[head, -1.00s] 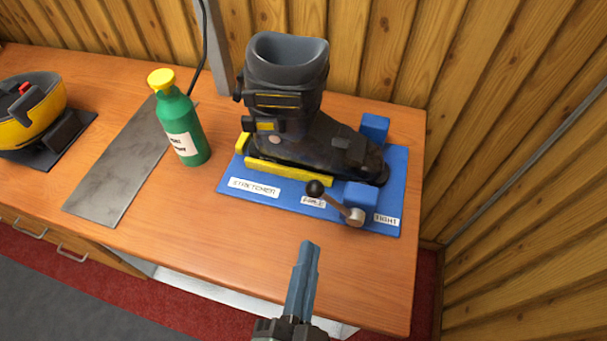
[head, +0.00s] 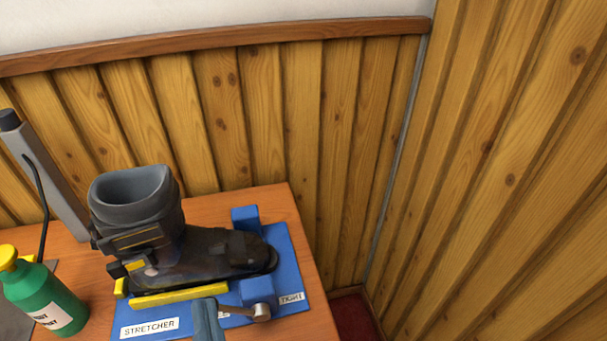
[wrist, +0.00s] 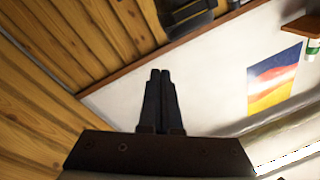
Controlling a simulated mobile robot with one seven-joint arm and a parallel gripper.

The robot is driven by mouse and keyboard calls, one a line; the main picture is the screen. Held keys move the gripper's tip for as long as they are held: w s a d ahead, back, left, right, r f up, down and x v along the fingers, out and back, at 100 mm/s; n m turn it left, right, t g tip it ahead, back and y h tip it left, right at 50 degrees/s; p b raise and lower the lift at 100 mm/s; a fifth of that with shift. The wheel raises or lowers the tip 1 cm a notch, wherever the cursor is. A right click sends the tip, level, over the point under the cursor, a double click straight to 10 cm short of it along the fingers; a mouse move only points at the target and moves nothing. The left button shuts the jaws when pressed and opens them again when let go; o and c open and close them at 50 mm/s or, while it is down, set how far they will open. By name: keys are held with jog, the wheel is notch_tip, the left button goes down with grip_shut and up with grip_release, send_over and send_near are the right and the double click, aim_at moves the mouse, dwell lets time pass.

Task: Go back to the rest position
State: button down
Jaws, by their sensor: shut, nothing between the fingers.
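My gripper (head: 207,318) shows at the bottom of the head view, with its fingertips in front of the blue stretcher base and hiding part of the cam lever (head: 250,312). In the wrist view my gripper (wrist: 160,75) has its two fingers together, with nothing between them. The wrist view faces the wall and its wood panelling, not the bench. The dark ski boot (head: 195,250) stands upright on the blue stretcher base (head: 292,265), beside a yellow bar (head: 180,296).
A green bottle with a yellow cap (head: 45,295) stands on the bench (head: 265,198) left of the boot. A grey post (head: 45,180) rises behind it. Panelled walls (head: 340,120) close off the back and right. A colourful poster (wrist: 273,80) hangs on the white wall.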

jog(key=w+r+n+t+p, duration=0.1)
jog(key=w+r, duration=0.2)
jog(key=r, duration=0.3)
jog(key=w+r+n+t, duration=0.1)
jog(key=w+r+t, duration=0.15)
jog(key=r, duration=0.35)
jog(key=d+r+t+h+p, duration=0.1)
jog(key=d+r+t+h, duration=0.1)
jog(key=r, duration=0.8)
jog(key=d+r+t+h+p, duration=0.1)
jog(key=d+r, duration=0.4)
jog(key=r, duration=0.5)
jog(key=d+r+t+h+p, duration=0.1)
jog(key=d+r+t+h, duration=0.1)
jog(key=r, duration=0.9)
jog(key=shift+w+d+t+h, duration=0.35)
jog(key=shift+d+h, duration=0.45)
jog(key=shift+h, duration=0.2)
